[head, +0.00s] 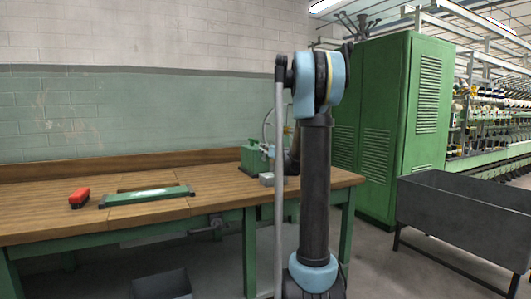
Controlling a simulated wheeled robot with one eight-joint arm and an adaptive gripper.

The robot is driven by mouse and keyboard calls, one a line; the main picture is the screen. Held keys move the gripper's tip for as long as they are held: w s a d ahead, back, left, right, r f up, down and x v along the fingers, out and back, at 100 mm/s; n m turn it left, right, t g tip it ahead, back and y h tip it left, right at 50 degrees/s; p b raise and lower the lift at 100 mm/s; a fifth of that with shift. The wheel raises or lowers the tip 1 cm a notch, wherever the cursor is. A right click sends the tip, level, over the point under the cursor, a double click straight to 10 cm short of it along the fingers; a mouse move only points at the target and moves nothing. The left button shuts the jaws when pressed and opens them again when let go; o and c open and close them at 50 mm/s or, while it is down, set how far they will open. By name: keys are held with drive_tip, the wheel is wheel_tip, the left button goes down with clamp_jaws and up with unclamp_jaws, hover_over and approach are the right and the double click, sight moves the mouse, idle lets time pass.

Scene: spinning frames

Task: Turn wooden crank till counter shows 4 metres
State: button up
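A green machine (252,158) with a thin curved tube above it stands at the right end of the wooden workbench, partly hidden behind my arm. A small grey box (267,179) sits at its foot; I cannot tell whether it is the counter, and no digits are readable. No wooden crank can be made out. A dark metal fitting with a bar (209,226) is on the bench's front edge. My arm stands upright in front of the bench's right end. I cannot make out my gripper's fingers; a dark part behind the arm is too hidden to identify.
On the workbench (40,225) lie a red brush-like object (79,198) and a green-framed bar (147,196). A dark bin (162,284) stands below. A tall green cabinet (385,120) and a grey metal trough (465,215) are at right, with spinning frames behind.

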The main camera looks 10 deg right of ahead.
drive_tip(key=shift+w+a, duration=0.2)
drive_tip(key=shift+w, duration=0.25)
